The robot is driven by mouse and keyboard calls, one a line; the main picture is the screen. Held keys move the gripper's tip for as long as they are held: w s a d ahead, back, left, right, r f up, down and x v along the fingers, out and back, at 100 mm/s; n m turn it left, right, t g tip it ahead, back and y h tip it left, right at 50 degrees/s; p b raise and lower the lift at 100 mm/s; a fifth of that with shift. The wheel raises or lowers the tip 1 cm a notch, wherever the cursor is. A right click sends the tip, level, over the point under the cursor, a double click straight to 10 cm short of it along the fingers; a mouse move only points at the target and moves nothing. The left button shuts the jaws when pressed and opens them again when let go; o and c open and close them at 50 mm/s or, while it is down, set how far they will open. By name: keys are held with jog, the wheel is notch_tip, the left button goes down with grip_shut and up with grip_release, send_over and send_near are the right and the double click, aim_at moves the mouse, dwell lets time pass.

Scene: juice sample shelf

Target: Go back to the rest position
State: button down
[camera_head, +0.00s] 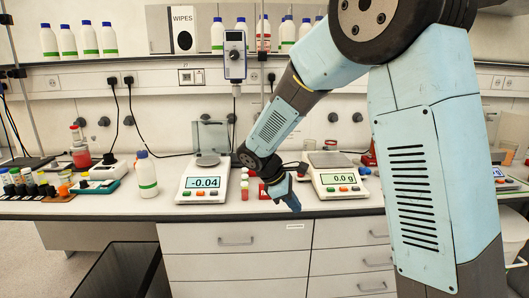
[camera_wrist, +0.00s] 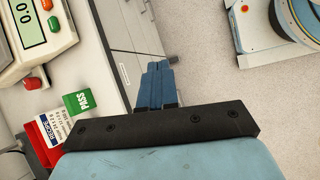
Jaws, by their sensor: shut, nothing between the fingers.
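My gripper (camera_head: 293,203) hangs from my bent arm at the front edge of the bench, between the two balances, with its fingers pointing down. In the wrist view its blue fingers (camera_wrist: 158,75) lie together, shut, with nothing between them. Behind them in that view are the drawer fronts (camera_wrist: 130,45) and the grey floor. My forearm hides part of the bench in the head view.
A green PASS block (camera_wrist: 79,102) and a red block (camera_wrist: 42,143) lie near the bench edge. A white bottle (camera_head: 146,174) stands left. A black bin (camera_head: 118,270) is below.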

jog(key=s+d+r+m+t+y, duration=0.1)
jog(key=s+d+r+m+y, duration=0.1)
jog(key=s+d+r+m, duration=0.3)
jog(key=s+d+r+m+t+y, duration=0.1)
jog(key=s+d+r+m, duration=0.4)
jog(key=s, duration=0.6)
jog(key=s+d+r+m+t+y, duration=0.2)
jog(key=s+d+r+m, duration=0.3)
jog(key=s, duration=0.4)
jog(key=shift+r+m+y, duration=0.25)
jog(key=shift+m+y, duration=0.25)
jog(key=shift+y, duration=0.1)
dwell(0.4)
